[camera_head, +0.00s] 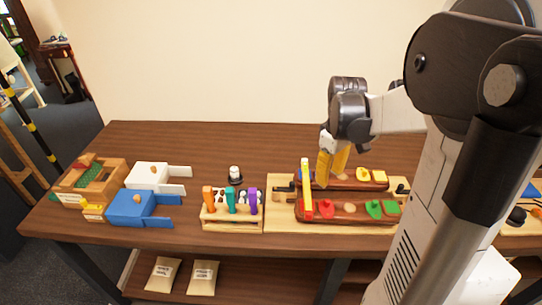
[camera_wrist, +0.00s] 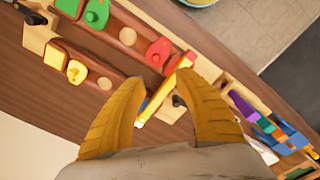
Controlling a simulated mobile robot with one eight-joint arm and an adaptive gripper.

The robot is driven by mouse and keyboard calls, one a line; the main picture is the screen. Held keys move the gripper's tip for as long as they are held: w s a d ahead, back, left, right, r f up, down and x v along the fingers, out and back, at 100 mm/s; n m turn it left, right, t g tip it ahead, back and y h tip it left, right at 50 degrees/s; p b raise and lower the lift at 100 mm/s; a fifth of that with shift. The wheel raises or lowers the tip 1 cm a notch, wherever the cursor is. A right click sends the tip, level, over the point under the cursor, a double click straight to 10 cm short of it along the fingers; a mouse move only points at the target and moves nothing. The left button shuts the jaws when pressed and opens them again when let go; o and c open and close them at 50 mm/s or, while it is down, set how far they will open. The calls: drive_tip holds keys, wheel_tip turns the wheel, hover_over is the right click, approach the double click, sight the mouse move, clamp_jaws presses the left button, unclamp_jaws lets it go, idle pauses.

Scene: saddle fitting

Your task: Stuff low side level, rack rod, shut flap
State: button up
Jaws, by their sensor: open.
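My gripper (camera_head: 333,168) is open and points down above the left part of the two brown troughs. In the wrist view my gripper (camera_wrist: 162,78) has its fingers spread, with nothing seen held. The front trough (camera_head: 338,211) carries a red piece (camera_head: 326,208), a tan round piece and green pieces (camera_head: 374,208). The back trough holds yellow pieces (camera_head: 378,176) at its right; its left part is partly hidden by my gripper. A yellow bar (camera_head: 306,185) lies across the left ends of both troughs. In the wrist view the bar (camera_wrist: 171,88) shows beyond and between my fingertips.
A wooden rack (camera_head: 232,222) with orange, teal and purple handles stands left of the trough board (camera_head: 279,221). Farther left are a blue box (camera_head: 130,207), a white box (camera_head: 147,176) and a wooden box (camera_head: 83,176). Bare tabletop (camera_head: 200,145) lies behind them.

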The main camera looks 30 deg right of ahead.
sight(328, 200)
drive_tip(key=shift+s+d+f, duration=0.2)
drive_tip(key=shift+d+f, duration=0.3)
drive_tip(key=shift+f, duration=0.15)
wheel_tip(328, 200, down, 10)
drive_tip(key=b, duration=0.3)
drive_tip(key=shift+f+b, duration=0.1)
drive_tip(key=shift+b, duration=0.3)
clamp_jaws()
